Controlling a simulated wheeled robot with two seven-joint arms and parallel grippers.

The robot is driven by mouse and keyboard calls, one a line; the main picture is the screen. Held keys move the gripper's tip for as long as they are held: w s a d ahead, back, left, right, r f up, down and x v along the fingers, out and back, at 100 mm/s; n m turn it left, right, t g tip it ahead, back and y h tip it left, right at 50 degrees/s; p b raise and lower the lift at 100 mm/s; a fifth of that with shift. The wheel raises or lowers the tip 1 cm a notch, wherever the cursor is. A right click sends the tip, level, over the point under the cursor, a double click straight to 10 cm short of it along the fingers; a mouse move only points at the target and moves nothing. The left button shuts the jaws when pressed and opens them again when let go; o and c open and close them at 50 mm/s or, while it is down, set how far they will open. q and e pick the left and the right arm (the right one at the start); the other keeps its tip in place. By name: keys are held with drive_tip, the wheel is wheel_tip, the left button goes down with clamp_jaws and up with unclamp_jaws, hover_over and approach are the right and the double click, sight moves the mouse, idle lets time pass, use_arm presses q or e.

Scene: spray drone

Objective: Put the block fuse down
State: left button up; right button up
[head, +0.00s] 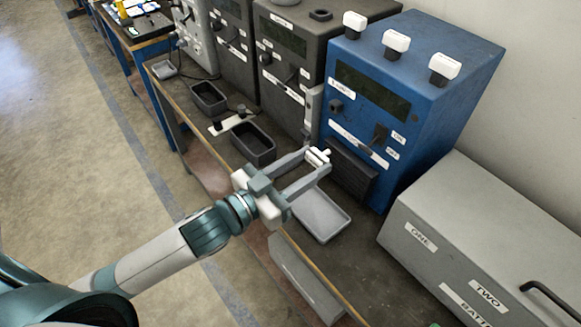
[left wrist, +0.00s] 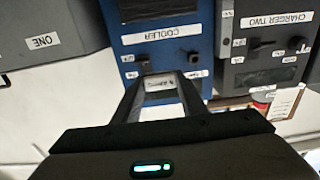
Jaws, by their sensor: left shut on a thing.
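My left gripper (head: 318,158) reaches in from the left over the workbench. It is shut on a small white block fuse (head: 316,154), held at the fingertips in front of the blue cooler (head: 400,110). In the left wrist view, the block fuse (left wrist: 163,81) shows between the two fingers, with the cooler (left wrist: 168,42) behind it. The fingers hide part of the block fuse. My right gripper is not in view.
Three white blocks (head: 396,42) sit on top of the cooler. Two dark open bins (head: 253,143) stand on the bench to the left, before dark grey charger units (head: 285,60). A large grey box (head: 470,240) with a black handle stands at the right.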

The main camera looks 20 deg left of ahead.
use_arm(q)
drive_tip(key=w+d+r+m+g+h, duration=0.2)
drive_tip(key=w+d+m+g+h, duration=0.2)
drive_tip(key=d+m+g+h, duration=0.2)
drive_tip(key=shift+w+d+g, duration=0.2)
drive_tip(key=shift+d+g, duration=0.2)
drive_tip(key=shift+d, duration=0.95)
